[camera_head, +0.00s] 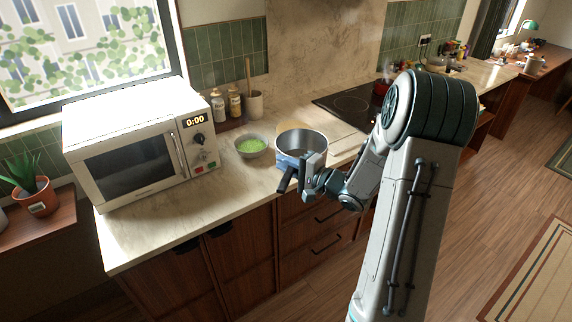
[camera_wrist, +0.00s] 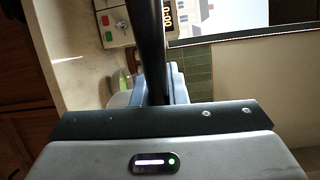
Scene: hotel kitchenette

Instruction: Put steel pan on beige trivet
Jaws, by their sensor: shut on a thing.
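The steel pan (camera_head: 302,143) is upright near the front edge of the counter, with its open top facing up. My gripper (camera_head: 292,181) is shut on its dark handle (camera_head: 285,179), which points toward the room. In the wrist view the dark handle (camera_wrist: 152,45) runs up from my gripper, and a bluish-grey part of the pan (camera_wrist: 177,84) shows behind it. A beige round edge, likely the trivet (camera_head: 287,127), shows just behind the pan; the pan hides most of it. I cannot tell whether the pan's base touches the counter.
A bowl of green food (camera_head: 251,147) stands close left of the pan, and a white microwave (camera_head: 135,145) farther left. Bottles (camera_head: 234,103) and a utensil crock (camera_head: 254,104) are at the back. A pale board (camera_head: 343,138) and black cooktop (camera_head: 347,104) lie to the right.

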